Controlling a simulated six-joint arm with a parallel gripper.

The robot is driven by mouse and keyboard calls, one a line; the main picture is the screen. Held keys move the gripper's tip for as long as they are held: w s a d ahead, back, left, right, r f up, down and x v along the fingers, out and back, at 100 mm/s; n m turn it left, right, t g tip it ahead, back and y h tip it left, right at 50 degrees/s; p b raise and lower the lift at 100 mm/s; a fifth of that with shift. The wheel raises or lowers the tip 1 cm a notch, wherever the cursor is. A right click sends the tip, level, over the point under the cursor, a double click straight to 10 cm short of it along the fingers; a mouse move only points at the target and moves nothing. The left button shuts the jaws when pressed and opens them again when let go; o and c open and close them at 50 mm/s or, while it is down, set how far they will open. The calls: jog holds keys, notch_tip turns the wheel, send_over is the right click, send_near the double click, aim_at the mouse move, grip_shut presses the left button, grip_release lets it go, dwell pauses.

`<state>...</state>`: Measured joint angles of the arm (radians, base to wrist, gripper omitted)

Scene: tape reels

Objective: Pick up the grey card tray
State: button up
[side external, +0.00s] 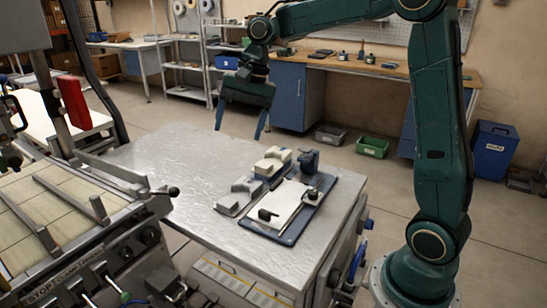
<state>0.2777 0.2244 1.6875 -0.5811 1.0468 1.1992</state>
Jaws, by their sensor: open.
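A light grey, tray-like piece with a notched shape (236,199) sits on the metal-topped table (170,160), at the left edge of a dark blue board (287,238). It looks like the grey card tray, though it is small here. A similar cream-coloured piece (271,160) sits behind it. My gripper (240,134) hangs in the air above the far part of the table, fingers pointing down and spread apart. It appears empty and clear of the tray.
The blue board carries a white sheet (284,203), a dark blue upright device (309,161) and small black items. A machine with a slatted bed (60,210) borders the table on the left. The table's left and back areas are bare.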

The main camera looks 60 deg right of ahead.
jog(key=w+d+f+m+g+y, duration=0.1)
jog(key=w+d+f+m, duration=0.2)
jog(key=f, duration=0.4)
jog(key=w+d+f+m+g, duration=0.1)
jog(key=w+d+f+m, duration=0.3)
jog(key=w+d+f, duration=0.2)
jog(key=shift+w+d+f+y, duration=0.3)
jog(key=shift+d+f+y, duration=0.1)
jog(key=shift+f, duration=0.55)
jog(key=shift+a, duration=0.1)
send_over(229, 200)
jog(key=d, duration=0.2)
jog(key=shift+w+d+f, duration=0.1)
jog(key=shift+f, duration=1.9)
jog(key=shift+d+f, duration=0.1)
jog(key=shift+f, duration=1.85)
jog(key=shift+x, duration=2.6)
jog(key=c, duration=1.2)
